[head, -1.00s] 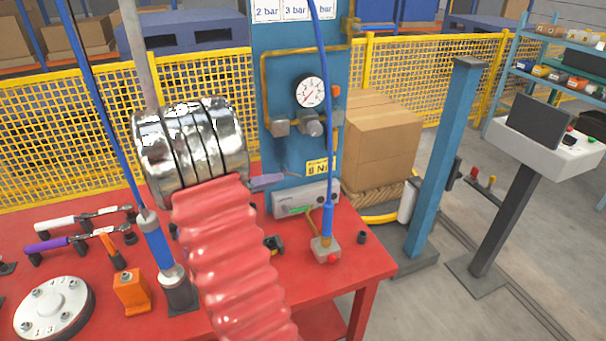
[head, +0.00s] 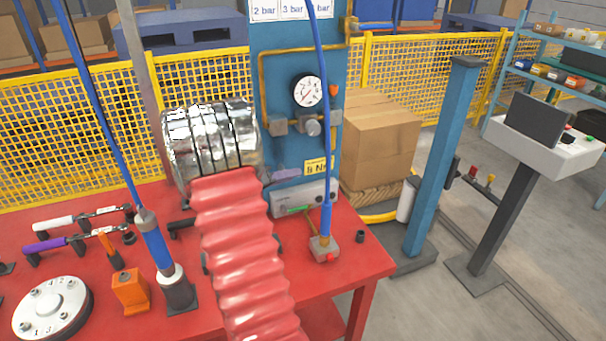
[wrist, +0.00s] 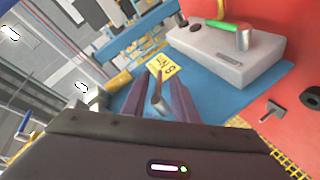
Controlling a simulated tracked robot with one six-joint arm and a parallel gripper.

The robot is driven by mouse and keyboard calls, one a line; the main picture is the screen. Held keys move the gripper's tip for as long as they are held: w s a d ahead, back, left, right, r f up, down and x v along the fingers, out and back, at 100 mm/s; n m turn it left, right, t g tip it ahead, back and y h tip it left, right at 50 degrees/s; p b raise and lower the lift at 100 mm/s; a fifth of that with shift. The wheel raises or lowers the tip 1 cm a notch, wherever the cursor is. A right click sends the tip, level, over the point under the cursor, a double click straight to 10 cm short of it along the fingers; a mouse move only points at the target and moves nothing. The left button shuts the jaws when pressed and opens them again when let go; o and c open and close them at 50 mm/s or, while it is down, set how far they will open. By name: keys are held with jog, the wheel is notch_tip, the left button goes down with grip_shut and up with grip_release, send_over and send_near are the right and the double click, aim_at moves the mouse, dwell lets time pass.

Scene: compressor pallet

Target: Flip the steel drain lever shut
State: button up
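My gripper (wrist: 160,85) shows in the wrist view as two purple fingers set apart. A thin grey-brown rod (wrist: 158,92), apparently the steel drain lever, stands between them with a gap on each side. In the head view a purple finger (head: 287,174) of my gripper is in front of the blue panel (head: 268,80), left of the yellow label. The rod is hidden there behind the gripper. The yellow label (wrist: 164,67) lies just beyond the fingertips in the wrist view. Whether a finger touches the rod, I cannot tell.
A grey box (head: 305,198) with a green lever (wrist: 222,25) stands beside the panel. A gauge (head: 308,91) and valve are above. A blue hose (head: 325,130) hangs close to the right. A small steel T-shaped piece (wrist: 270,110) shows in the wrist view.

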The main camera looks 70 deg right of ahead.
jog(key=x, duration=0.6)
jog(key=shift+d, duration=0.2)
jog(key=shift+s+f, duration=0.1)
grip_shut()
